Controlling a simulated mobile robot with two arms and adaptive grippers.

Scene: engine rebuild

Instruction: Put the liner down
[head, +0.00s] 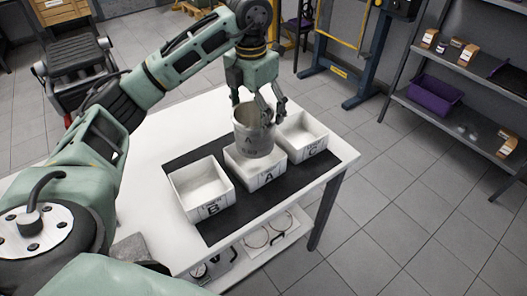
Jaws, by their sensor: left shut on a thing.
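The liner (251,134) is a grey metal cylinder with a faint letter A on its side. My left gripper (264,112) is shut on its upper rim. The liner is upright, its lower end over or inside the white bin A (265,179); I cannot tell whether it touches the bin's floor. Bin B (212,210) is to the left and looks empty. Bin C (316,147) is to the right and looks empty. My right gripper is out of view.
The bins stand on a black mat (222,232) on a white table (150,218). A lower shelf (238,267) holds ring-shaped parts. At the right, a grey shelf unit (470,131) holds a purple bin (435,96). The table's left part is clear.

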